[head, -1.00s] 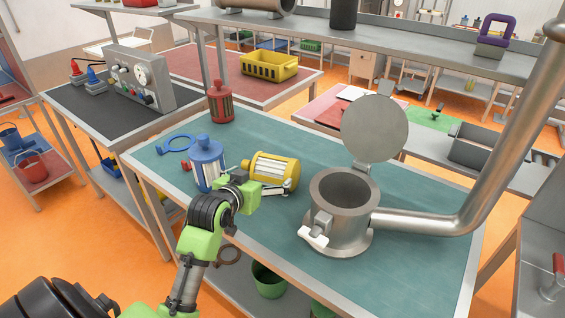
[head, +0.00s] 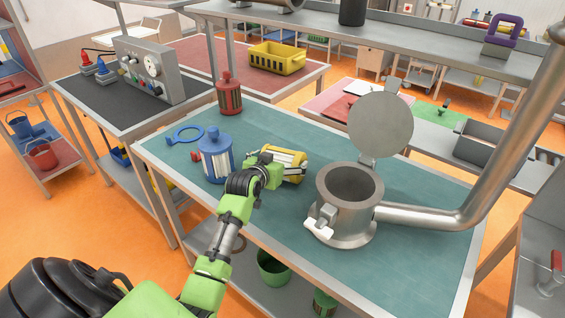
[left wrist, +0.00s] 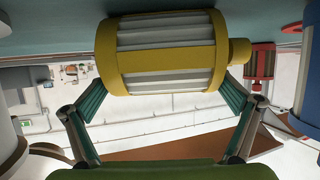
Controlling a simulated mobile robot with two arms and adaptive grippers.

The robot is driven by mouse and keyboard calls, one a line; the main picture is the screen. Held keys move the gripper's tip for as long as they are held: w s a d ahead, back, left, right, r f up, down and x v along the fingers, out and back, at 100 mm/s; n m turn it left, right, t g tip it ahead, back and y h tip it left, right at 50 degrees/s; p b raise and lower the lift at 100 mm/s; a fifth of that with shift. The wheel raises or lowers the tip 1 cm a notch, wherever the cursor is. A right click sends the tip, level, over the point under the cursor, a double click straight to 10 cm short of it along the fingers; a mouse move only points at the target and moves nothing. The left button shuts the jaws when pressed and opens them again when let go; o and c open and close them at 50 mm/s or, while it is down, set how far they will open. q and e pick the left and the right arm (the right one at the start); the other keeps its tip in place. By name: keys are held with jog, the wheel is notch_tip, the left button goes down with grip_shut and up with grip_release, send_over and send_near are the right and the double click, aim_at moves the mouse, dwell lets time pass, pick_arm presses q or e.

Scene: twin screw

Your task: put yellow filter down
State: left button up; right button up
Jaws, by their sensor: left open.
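The yellow filter (head: 291,159) lies on its side on the teal table mat, between the blue filter and the metal housing. My left gripper (head: 282,174) is at its near side and hides part of it in the head view. In the left wrist view the yellow filter (left wrist: 160,52) fills the top middle, ribs and end knob visible. The left fingers (left wrist: 162,100) are spread on either side of it, open; whether they touch it I cannot tell. My right gripper is not in view.
A red filter (head: 229,97) stands at the back edge. The open-lidded metal housing (head: 345,213) and its pipe occupy the right. The mat's front right is clear.

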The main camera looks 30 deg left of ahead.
pick_arm(q)
jog(key=shift+x, duration=1.3)
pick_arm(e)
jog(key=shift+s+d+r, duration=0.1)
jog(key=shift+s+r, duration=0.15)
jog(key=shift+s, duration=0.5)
pick_arm(q)
jog(key=shift+s, duration=0.1)
jog(key=c, duration=1)
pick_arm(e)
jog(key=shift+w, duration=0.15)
pick_arm(q)
jog(key=shift+r, duration=0.1)
